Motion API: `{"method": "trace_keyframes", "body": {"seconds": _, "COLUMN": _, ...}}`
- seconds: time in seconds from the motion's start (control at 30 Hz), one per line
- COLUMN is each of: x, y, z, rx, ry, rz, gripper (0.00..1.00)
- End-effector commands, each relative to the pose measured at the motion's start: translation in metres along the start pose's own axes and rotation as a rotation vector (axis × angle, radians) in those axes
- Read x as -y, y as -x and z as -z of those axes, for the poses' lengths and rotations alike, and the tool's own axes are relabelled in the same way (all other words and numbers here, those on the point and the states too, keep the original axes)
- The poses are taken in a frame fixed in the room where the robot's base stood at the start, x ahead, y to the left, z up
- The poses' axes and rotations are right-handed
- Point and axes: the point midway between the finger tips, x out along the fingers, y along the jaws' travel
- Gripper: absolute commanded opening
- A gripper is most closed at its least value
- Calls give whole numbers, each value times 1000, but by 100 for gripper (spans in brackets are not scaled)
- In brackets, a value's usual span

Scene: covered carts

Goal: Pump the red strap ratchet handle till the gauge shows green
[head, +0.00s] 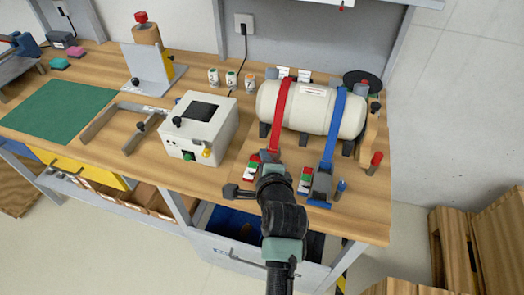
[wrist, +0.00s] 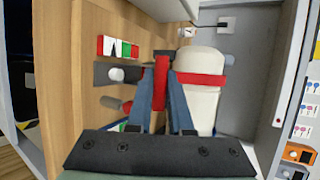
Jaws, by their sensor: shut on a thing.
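The red strap (head: 282,112) runs over a white tank (head: 313,108) and shows across the tank in the wrist view (wrist: 208,82). My gripper (wrist: 162,85) is shut on the red ratchet handle (wrist: 161,72), which stands between its two fingers. The dark ratchet body (wrist: 118,73) lies beside the handle. The strap's gauge (wrist: 118,47) has red, white and green parts. A dark pointer appears over the white part, beside the green; its exact reading is too small to be sure. In the head view my gripper (head: 268,168) hides most of the ratchet, and the gauge (head: 250,171) is partly visible.
A blue strap (head: 335,125) with its own ratchet (head: 320,188) and gauge (head: 305,180) sits close to the right. A white box (head: 198,128) with knobs stands to the left. A red-topped peg (head: 375,163) stands near the bench's right edge.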

Motion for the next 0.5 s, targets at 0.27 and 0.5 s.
{"method": "trace_keyframes", "body": {"seconds": 0.27, "x": 28, "y": -2, "z": 1, "rx": -1, "ry": -62, "rz": -144, "gripper": 0}}
{"method": "trace_keyframes", "body": {"seconds": 0.5, "x": 38, "y": -9, "z": 4, "rx": 0, "ry": -105, "rz": -251, "gripper": 0}}
